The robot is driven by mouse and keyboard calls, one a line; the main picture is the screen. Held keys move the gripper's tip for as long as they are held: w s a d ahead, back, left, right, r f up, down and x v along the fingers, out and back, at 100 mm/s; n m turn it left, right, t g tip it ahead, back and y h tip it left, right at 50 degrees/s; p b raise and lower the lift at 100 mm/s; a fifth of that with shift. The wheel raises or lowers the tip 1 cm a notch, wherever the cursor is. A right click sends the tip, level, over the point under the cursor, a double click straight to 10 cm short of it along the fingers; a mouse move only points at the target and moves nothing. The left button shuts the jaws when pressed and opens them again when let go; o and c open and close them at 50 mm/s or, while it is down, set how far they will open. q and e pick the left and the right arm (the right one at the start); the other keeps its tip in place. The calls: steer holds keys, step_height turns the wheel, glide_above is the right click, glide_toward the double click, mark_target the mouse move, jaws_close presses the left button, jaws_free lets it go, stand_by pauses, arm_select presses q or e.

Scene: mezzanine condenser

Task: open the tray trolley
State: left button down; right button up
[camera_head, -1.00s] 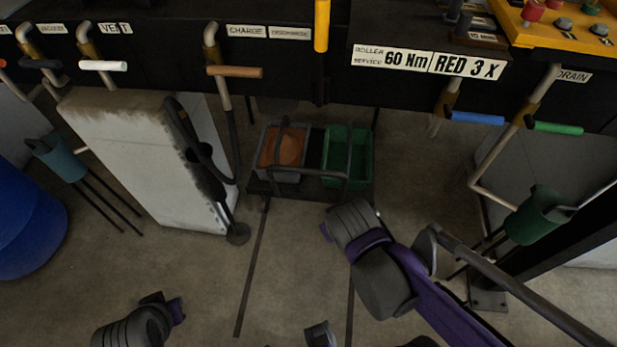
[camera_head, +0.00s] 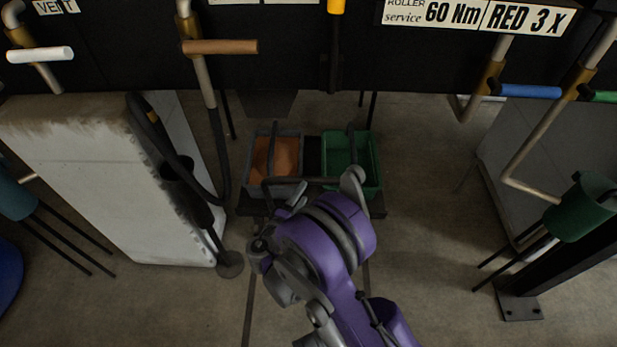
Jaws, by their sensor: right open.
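The tray trolley (camera_head: 312,155) stands on the floor under the dark bench. It is a low dark frame holding a grey bin (camera_head: 259,178) with brown contents and a green bin (camera_head: 367,168). A dark bar runs across its front. My right gripper (camera_head: 322,193), at the end of my purple arm, is open at the front of the trolley, close to that bar. I cannot tell whether it touches the bar. My wrist hides part of the trolley's front edge. My left gripper is not in view.
A pale block cabinet (camera_head: 120,180) with a black hose stands to the left. Valve pipes with a white handle (camera_head: 40,55), a brown handle (camera_head: 220,46) and a blue handle (camera_head: 530,91) hang from the bench. Rails run along the floor before the trolley.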

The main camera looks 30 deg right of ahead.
steer(key=b+x, duration=0.1)
steer(key=x, duration=0.9)
steer(key=shift+w+d, duration=0.2)
steer(key=shift+w, duration=0.1)
jaws_close()
stand_by(1.0)
